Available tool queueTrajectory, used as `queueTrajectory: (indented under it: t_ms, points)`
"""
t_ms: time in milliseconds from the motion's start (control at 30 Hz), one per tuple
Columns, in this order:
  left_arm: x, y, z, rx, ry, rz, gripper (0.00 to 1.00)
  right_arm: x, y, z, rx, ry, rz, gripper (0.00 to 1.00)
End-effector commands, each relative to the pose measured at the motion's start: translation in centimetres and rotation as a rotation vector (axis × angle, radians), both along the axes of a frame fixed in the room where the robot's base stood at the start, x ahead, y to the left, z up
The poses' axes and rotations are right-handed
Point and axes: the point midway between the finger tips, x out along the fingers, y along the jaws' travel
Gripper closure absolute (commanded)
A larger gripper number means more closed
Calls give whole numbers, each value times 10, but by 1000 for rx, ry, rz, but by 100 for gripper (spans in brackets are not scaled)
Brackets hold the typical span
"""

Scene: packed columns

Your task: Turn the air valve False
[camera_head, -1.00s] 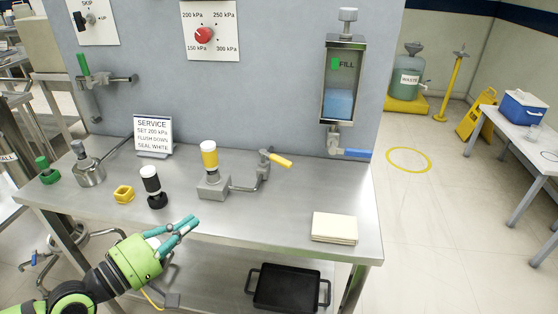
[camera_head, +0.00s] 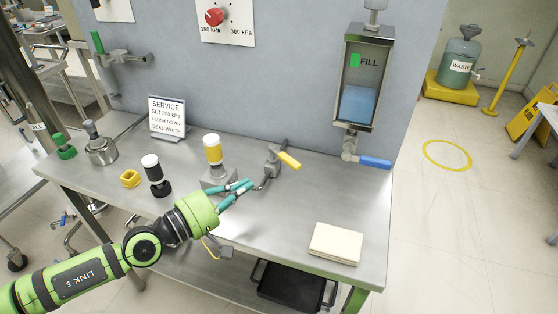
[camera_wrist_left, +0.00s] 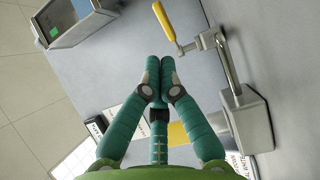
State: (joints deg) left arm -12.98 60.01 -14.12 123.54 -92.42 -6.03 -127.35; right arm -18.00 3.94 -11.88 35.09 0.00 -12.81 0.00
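A valve with a yellow lever (camera_head: 289,160) stands near the back of the steel bench, on a pipe from the grey block under a yellow-and-white cylinder (camera_head: 212,149). No label marks it as the air valve. In the left wrist view the yellow lever (camera_wrist_left: 164,20) is beyond my fingertips, apart from them. My left gripper (camera_head: 246,187) is over the bench, in front of the valve and to its left. Its teal fingers (camera_wrist_left: 160,68) meet at the tips with nothing between them. A green-handled valve (camera_head: 97,43) is on the wall panel at the left. My right gripper is out of view.
On the bench are a black-and-white cylinder (camera_head: 153,172), a yellow ring block (camera_head: 130,178), a service sign (camera_head: 168,119) and a pale pad (camera_head: 336,243). A blue-handled valve (camera_head: 374,162) sits below the fill tank (camera_head: 359,90). The right front bench top is mostly clear.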

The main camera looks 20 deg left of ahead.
Motion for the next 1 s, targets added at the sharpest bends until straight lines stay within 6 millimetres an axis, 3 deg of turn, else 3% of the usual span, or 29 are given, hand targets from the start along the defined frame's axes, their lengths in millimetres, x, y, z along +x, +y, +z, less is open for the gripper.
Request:
queueTrajectory:
  t_ms: [33,200,500,700,1000]
  points:
    - [7,-5,8,-5,-5,1,100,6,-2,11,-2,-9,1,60]
    - [31,-21,8,-5,-5,-2,100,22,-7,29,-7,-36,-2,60]
    - [73,-48,4,-2,-3,-5,100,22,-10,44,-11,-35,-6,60]
    - [84,-55,1,-1,-1,-5,100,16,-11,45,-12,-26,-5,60]
    - [85,-56,1,1,-1,-5,100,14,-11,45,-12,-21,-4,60]
